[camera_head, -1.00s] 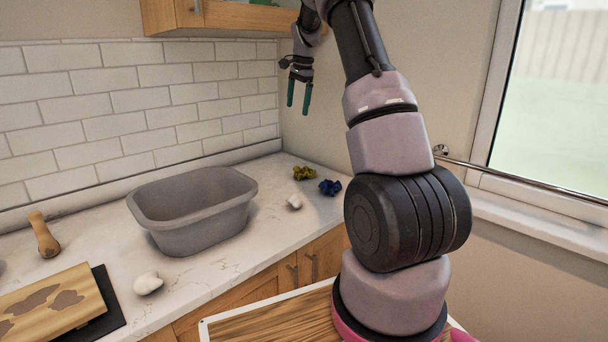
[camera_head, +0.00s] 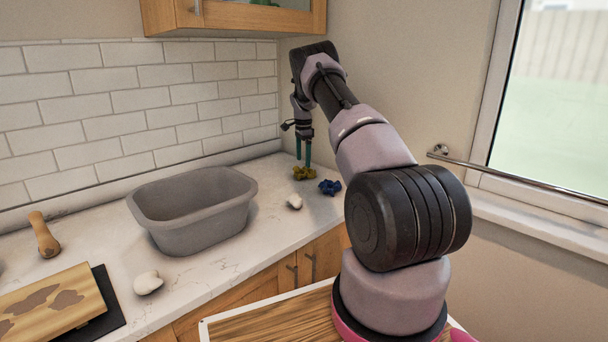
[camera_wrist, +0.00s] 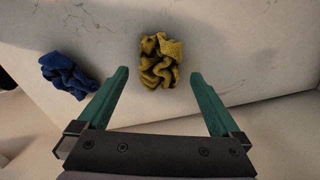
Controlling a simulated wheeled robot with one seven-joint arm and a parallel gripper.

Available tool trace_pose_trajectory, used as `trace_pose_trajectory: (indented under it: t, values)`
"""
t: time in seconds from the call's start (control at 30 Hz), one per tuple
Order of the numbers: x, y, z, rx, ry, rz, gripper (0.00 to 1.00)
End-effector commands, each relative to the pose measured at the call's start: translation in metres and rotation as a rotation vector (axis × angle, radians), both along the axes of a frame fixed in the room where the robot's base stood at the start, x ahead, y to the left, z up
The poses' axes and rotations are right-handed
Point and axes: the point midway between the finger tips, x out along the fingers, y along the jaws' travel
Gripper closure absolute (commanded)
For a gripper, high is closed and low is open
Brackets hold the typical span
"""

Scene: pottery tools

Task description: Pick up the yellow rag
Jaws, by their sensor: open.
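The yellow rag (camera_head: 304,173) lies crumpled on the counter near the back corner. My gripper (camera_head: 303,164) is open and points down, with its teal fingers just over the rag in the head view. In the wrist view the yellow rag (camera_wrist: 160,61) shows ahead of the gap between the open fingertips (camera_wrist: 159,73), roughly centred. Nothing is held. I cannot tell from these views whether a fingertip touches the rag.
A blue rag (camera_head: 330,187) lies close by, right of the yellow one; it also shows at left in the wrist view (camera_wrist: 67,75). A white lump (camera_head: 294,202) is in front. A grey basin (camera_head: 196,230) stands to the left. A wall cabinet (camera_head: 250,17) hangs above.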

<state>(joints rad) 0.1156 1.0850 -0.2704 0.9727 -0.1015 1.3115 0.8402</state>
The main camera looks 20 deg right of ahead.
Motion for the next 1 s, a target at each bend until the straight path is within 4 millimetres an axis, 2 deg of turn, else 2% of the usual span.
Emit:
trace_pose_trajectory:
  t: [0.33,0.6,0.63,0.7,1.0]
  values:
    - [-0.001,-0.004,-0.045,0.002,0.003,-0.001,0.00]
    - [-0.001,-0.004,-0.051,0.001,0.000,0.000,0.00]
    - [-0.001,-0.004,-0.051,0.001,0.000,0.000,0.04]
    - [-0.001,-0.004,-0.051,0.001,0.001,0.000,0.31]
    - [-0.001,-0.003,-0.051,0.001,0.001,0.000,0.33]
